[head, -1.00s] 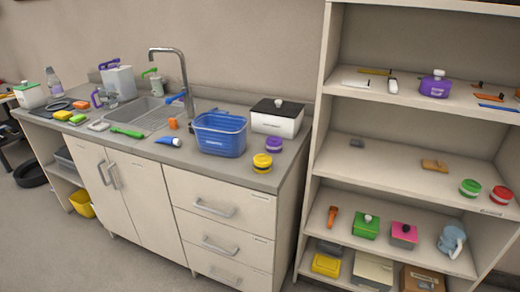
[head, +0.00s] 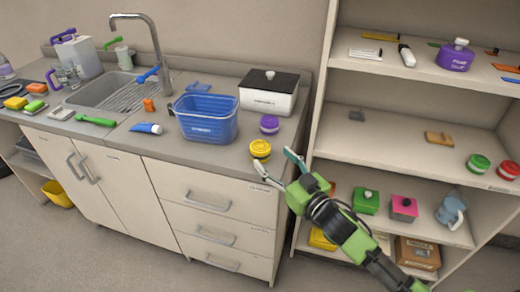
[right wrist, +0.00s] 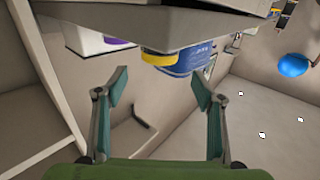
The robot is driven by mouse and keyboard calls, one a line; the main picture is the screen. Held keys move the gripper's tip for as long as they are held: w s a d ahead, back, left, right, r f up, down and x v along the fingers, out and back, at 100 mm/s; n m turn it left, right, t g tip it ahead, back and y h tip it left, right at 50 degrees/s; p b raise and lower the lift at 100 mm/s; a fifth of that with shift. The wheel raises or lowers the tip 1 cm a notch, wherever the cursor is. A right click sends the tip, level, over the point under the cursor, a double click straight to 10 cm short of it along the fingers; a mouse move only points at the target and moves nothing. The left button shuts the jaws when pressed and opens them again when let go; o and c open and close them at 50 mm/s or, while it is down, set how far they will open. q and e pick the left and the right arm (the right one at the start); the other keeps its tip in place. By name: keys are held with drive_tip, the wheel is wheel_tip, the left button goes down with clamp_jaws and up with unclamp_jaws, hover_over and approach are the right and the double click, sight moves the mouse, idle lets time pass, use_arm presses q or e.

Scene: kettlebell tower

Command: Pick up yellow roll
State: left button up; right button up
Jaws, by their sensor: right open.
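The yellow roll (head: 260,148) sits near the front right corner of the grey counter, in front of a purple roll (head: 269,124). My right gripper (head: 276,163) is open and empty at the counter's front right edge. Its two fingers are spread just in front of and to the right of the yellow roll, and I see no grip on it. In the right wrist view, the yellow roll (right wrist: 159,58) shows beyond and between the open fingers (right wrist: 162,92), partly cut off by the counter edge. My left gripper is not in view.
A blue basket (head: 205,121) stands left of the yellow roll. A white box with a black lid (head: 268,101) stands behind the purple roll. A shelf unit (head: 318,134) with several items rises close on the right.

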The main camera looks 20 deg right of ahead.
sight(260, 146)
drive_tip(key=x, duration=0.2)
drive_tip(key=shift+w, duration=0.3)
drive_tip(key=shift+w+a, duration=0.15)
drive_tip(key=shift+w, duration=0.45)
drive_tip(key=x, duration=0.1)
drive_tip(key=p+x, duration=0.1)
drive_tip(key=x, duration=0.2)
drive_tip(key=shift+w+a+f, duration=0.15)
drive_tip(key=shift+w+f, duration=0.05)
drive_tip(key=shift+f, duration=0.1)
drive_tip(key=shift+c, duration=0.7)
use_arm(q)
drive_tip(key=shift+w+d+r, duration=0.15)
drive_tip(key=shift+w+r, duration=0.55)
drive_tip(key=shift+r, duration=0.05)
use_arm(e)
drive_tip(key=c, duration=1.1)
